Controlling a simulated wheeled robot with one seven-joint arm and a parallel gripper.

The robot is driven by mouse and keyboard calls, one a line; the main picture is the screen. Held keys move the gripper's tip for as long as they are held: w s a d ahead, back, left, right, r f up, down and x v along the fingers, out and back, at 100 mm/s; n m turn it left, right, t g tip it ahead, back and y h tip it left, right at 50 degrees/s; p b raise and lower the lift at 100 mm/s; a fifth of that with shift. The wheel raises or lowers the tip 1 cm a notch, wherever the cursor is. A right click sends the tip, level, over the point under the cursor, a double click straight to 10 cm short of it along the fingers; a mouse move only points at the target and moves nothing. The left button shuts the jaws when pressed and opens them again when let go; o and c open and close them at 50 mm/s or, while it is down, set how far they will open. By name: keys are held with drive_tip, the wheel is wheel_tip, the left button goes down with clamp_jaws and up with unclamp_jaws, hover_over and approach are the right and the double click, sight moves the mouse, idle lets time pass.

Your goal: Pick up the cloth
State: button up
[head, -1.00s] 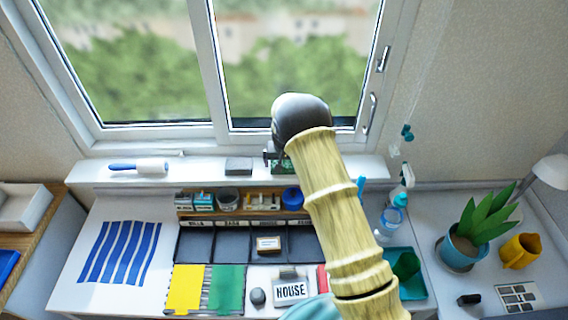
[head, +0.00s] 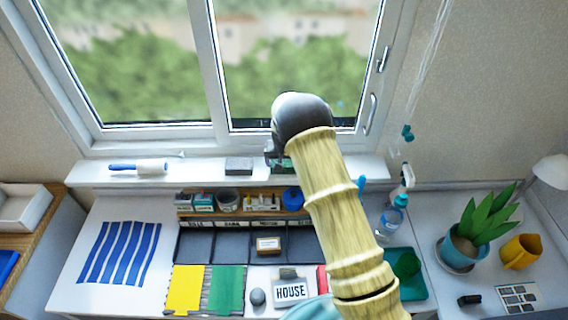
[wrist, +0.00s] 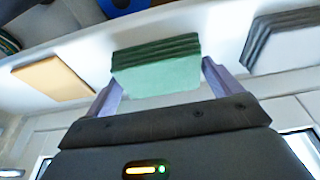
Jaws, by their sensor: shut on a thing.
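A green folded cloth (wrist: 158,72), with dark green layers along one edge, lies between the two fingers of my gripper (wrist: 161,76) in the wrist view. The fingers are shut on its sides. In the head view my gripper (head: 273,156) is at the windowsill, mostly hidden behind my arm. Only a small green part of the cloth (head: 284,167) shows there. I cannot tell whether the cloth is clear of the sill.
A grey folded block (wrist: 283,38) and a tan flat piece (wrist: 52,79) lie on either side. A lint roller (head: 140,167) lies farther left on the windowsill (head: 200,172). A spray bottle (head: 405,178) stands to the right. A wooden rack (head: 262,211) is below.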

sight(284, 162)
wheel_tip(284, 162, up, 10)
drive_tip(key=b, duration=0.3)
drive_tip(key=shift+f, duration=0.2)
